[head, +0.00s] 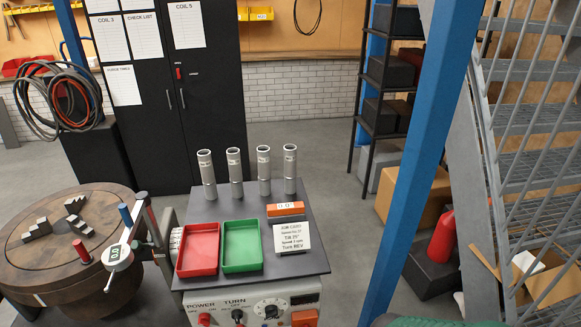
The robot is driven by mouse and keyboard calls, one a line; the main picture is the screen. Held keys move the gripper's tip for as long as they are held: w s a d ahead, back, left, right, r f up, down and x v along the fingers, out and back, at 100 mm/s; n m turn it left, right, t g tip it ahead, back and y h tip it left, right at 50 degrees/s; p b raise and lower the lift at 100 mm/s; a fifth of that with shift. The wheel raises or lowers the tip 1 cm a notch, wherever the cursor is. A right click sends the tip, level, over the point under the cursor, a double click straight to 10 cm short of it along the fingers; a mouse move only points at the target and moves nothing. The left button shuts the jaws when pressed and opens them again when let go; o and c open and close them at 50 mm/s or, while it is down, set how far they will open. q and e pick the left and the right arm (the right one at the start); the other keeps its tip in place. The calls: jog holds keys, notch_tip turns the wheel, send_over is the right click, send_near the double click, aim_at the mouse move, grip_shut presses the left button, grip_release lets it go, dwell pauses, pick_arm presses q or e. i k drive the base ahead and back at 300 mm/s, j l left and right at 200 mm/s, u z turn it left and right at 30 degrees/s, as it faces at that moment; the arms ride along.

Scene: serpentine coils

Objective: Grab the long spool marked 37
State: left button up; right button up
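Several tall grey metallic spools stand upright in a row at the back of a dark tabletop (298,235). They are the far-left spool (206,172), the second (235,170), the third (264,170) and the far-right spool (290,168). Each has a small pale label near its upper part. The markings are too small to read, so I cannot tell which is 37. The spools look alike, with the two on the right slightly higher in the picture. Neither of my grippers shows in the head view.
A red tray (197,262), a green tray (258,246), an orange box (286,209) and a white note card (292,239) lie in front of the spools. A round turntable (40,255) with a gauge (121,253) is at left. A blue post (408,190) rises at right.

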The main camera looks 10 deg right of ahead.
aim_at(289, 151)
jog(key=i+l+u, duration=0.15)
jog(key=l+u, duration=0.25)
jog(key=l, duration=0.15)
jog(key=l+u, duration=0.35)
jog(key=l, duration=0.2)
jog(key=l+u, duration=0.4)
jog(key=l, duration=0.15)
